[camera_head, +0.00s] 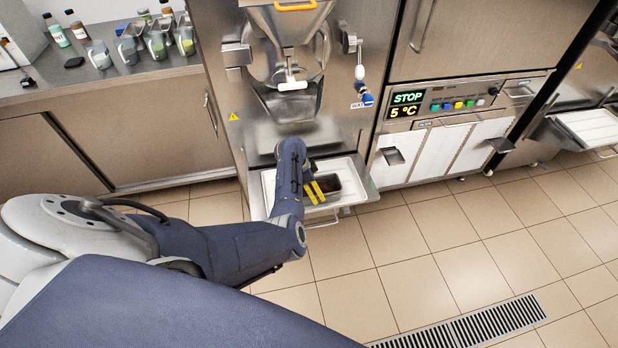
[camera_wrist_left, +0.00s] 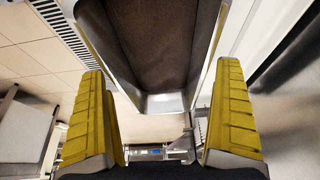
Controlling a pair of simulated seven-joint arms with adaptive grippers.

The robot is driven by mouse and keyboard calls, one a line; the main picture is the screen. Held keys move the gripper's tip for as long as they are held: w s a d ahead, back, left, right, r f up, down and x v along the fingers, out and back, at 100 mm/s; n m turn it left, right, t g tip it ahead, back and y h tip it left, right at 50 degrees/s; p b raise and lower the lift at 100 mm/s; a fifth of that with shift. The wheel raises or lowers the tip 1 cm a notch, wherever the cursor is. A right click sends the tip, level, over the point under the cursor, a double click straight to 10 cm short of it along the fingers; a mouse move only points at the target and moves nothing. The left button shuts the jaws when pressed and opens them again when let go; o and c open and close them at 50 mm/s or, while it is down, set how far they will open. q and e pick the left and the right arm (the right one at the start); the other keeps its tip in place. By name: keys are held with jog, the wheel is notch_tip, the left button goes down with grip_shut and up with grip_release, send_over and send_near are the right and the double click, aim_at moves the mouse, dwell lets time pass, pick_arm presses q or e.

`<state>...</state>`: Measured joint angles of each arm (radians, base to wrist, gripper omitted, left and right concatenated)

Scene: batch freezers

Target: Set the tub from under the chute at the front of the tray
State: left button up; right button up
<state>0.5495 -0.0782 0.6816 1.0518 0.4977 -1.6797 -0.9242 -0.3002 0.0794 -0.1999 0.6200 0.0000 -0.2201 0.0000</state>
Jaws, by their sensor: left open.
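The tub (camera_head: 349,181), a metal pan with dark brown contents, is at the white tray (camera_head: 258,190) below the chute (camera_head: 288,101), right of the tray's middle. My left gripper (camera_head: 315,191) has its yellow fingers at the tub's left end in the head view. In the left wrist view the tub (camera_wrist_left: 165,104) points its near end between the open fingers (camera_wrist_left: 162,72), with a gap visible on the left. Whether a finger touches its wall, and whether the tub rests fully on the tray, I cannot tell. My right gripper is not in view.
The batch freezer (camera_head: 240,110) stands behind the tray. A control panel reading STOP and 5 °C (camera_head: 407,104) is to the right. Tiled floor (camera_head: 430,235) lies open in front, with a drain grate (camera_head: 470,328).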

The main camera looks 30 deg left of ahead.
pick_arm(q)
jog(key=v, duration=1.1)
jog(key=shift+r, duration=0.2)
jog(key=shift+a, duration=0.15)
